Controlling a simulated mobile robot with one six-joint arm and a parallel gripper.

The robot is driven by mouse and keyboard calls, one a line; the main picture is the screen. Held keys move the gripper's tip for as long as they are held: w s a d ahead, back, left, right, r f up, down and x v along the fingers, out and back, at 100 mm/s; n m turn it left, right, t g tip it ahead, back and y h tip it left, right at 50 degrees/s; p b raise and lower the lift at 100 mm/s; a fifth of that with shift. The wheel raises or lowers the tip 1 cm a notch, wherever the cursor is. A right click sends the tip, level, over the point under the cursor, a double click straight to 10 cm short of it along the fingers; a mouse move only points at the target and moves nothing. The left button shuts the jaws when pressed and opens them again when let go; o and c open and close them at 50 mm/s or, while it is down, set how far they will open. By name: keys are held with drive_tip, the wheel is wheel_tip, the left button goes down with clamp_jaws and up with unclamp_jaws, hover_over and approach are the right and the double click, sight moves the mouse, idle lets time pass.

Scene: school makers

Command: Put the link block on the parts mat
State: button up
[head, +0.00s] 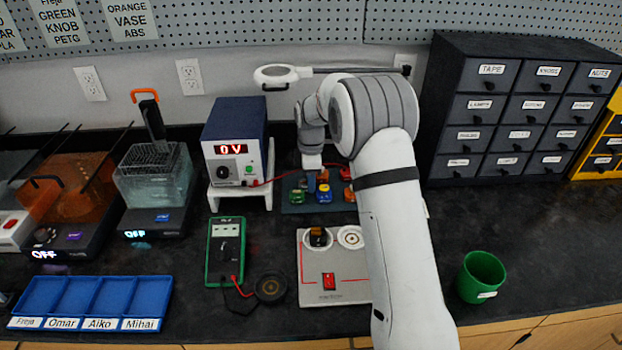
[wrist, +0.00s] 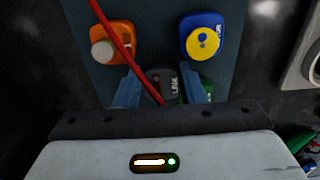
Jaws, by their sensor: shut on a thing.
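The link block (wrist: 168,80) is dark grey, with "LINK" lettering on its side. It sits between the blue fingers of my gripper (wrist: 158,90) in the wrist view, and the gripper is shut on it. The parts mat (wrist: 152,38) is a dark blue-grey sheet under and beyond the block. Whether the block touches the mat cannot be told. I cannot make out the block in the head view.
The mat holds a blue block (wrist: 203,38) with a yellow knob, an orange block (wrist: 112,42), a green block (head: 297,197) and other parts. A red cable (wrist: 126,50) crosses the mat close to the gripper. The power supply (head: 236,135) stands at left, a two-dial panel (head: 312,285) in front.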

drive_tip(key=shift+f, duration=0.2)
drive_tip(key=o, duration=1)
drive_tip(key=shift+r, duration=0.1)
drive_tip(key=shift+c, duration=0.2)
wheel_tip(320, 180, up, 12)
drive_tip(key=s+d+r+m, duration=0.4)
drive_tip(key=s+r, duration=0.1)
drive_tip(key=s, duration=0.3)
drive_tip(key=s+d+m, duration=0.2)
drive_tip(key=s+m, duration=0.2)
drive_tip(key=s, duration=0.5)
drive_tip(key=s+d+f+m+t, duration=0.1)
drive_tip(key=s+d+m, duration=0.1)
drive_tip(key=s+m, duration=0.3)
drive_tip(key=s+d+f+m+t, duration=0.1)
drive_tip(key=s+m, duration=0.4)
drive_tip(key=s, duration=0.9)
drive_tip(key=shift+d+f+p, duration=0.25)
drive_tip(key=shift+d+p, duration=0.05)
drive_tip(key=shift+d, duration=0.45)
